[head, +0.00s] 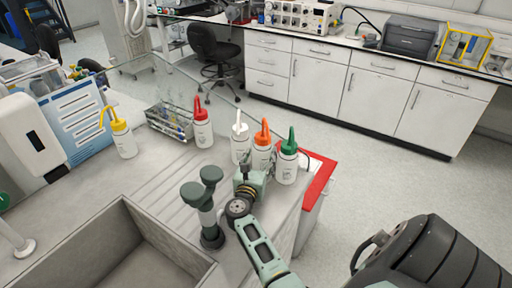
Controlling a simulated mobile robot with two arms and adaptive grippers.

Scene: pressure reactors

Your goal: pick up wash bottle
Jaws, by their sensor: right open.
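Several white wash bottles with coloured caps stand upright on the grey bench. They are a yellow-capped bottle (123,141), a red-capped bottle (203,132), a white-capped bottle (239,146), an orange-capped bottle (262,155) and a green-capped bottle (287,166). My right gripper (247,168) is open, just in front of the white- and orange-capped bottles, and hides the lower part of the orange one. I cannot tell whether it touches either. My left gripper is not in view.
A sink (118,235) lies at the front left, with a dark green two-headed fixture (210,228) beside it. A wire rack (166,124) holds glassware behind. A red-edged surface (319,182) is right of the green-capped bottle. Open floor lies beyond the bench, with a chair (214,50).

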